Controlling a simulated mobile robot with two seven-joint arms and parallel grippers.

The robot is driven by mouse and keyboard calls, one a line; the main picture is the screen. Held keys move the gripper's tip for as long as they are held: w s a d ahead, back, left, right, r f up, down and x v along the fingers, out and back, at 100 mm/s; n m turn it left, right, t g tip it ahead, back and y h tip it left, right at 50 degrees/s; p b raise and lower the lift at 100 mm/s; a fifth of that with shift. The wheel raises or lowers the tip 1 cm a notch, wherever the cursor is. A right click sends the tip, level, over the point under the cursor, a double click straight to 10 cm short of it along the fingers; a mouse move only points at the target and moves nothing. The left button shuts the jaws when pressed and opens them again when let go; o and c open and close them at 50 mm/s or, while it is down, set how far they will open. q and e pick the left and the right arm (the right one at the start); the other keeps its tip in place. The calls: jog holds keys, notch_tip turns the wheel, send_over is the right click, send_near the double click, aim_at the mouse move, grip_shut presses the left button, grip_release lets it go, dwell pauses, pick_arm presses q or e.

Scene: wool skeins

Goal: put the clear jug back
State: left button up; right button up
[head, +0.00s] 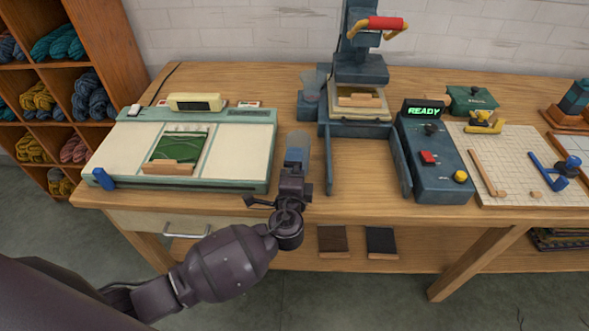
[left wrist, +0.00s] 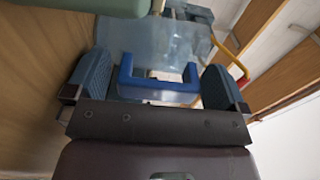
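The clear jug (left wrist: 150,38) is a pale, see-through blue vessel with a solid blue handle (left wrist: 158,88) facing my left gripper. In the left wrist view, the gripper's two blue-grey fingers (left wrist: 158,80) stand wide apart, one at each end of the handle. A narrow gap shows at the left finger; contact at the right one is unclear. In the head view, my left gripper (head: 293,163) is over the front of the bench, between the mint machine and the press, and largely hides the jug (head: 298,139). My right gripper is not in view.
The mint-green machine (head: 228,160) stands close on the left. The dark press (head: 362,72) stands behind, with a translucent container (head: 311,82) on its left side. A control box (head: 432,150) reading READY and a gridded board (head: 510,155) are at right. Bare wood lies in front.

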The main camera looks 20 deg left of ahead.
pick_arm(q)
jog(key=shift+r, duration=0.25)
jog(key=v, duration=1.2)
jog(key=s+a+f+n+g+h, duration=0.2)
jog(key=s+a+f+n+g, duration=0.35)
jog(key=f, duration=0.45)
jog(key=s+a+f+n+h, duration=0.1)
jog(key=s+a+f+n, duration=0.2)
jog(key=s+a+n, duration=0.4)
jog(key=s+n+g, duration=0.1)
jog(key=s+n, duration=0.1)
jog(key=s, duration=0.1)
jog(key=shift+a+h, duration=0.35)
jog(key=shift+h, duration=0.05)
jog(key=shift+f, duration=0.1)
dwell(0.9)
